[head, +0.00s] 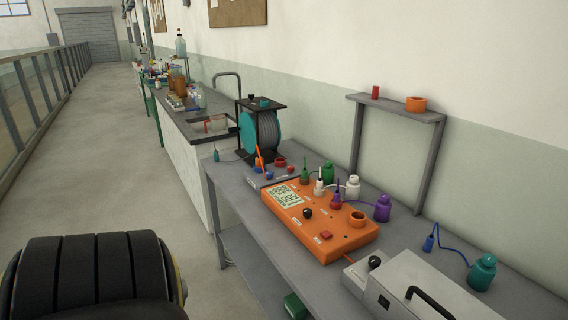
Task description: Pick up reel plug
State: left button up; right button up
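A cable reel (263,128) with a teal side disc and grey cable stands in a black frame at the far end of the grey workbench. A small teal plug (216,156) with a thin upright tip is left of the reel, at the bench edge. A thin line seems to run from it toward the reel; it looks like the reel plug, but the label is too small to tell. An orange stick-like piece (259,158) stands in front of the reel. Neither of my grippers is in view, and nothing is seen holding the plug.
An orange meter box (318,222) with several coloured plugs and bottles fills the mid bench. A grey case (425,290) and a teal bottle (482,272) are nearer. A small shelf (397,108) stands behind. Floor left of the bench is clear, up to a railing (40,95).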

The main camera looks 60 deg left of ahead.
aim_at(257, 161)
jog(key=u, duration=2.05)
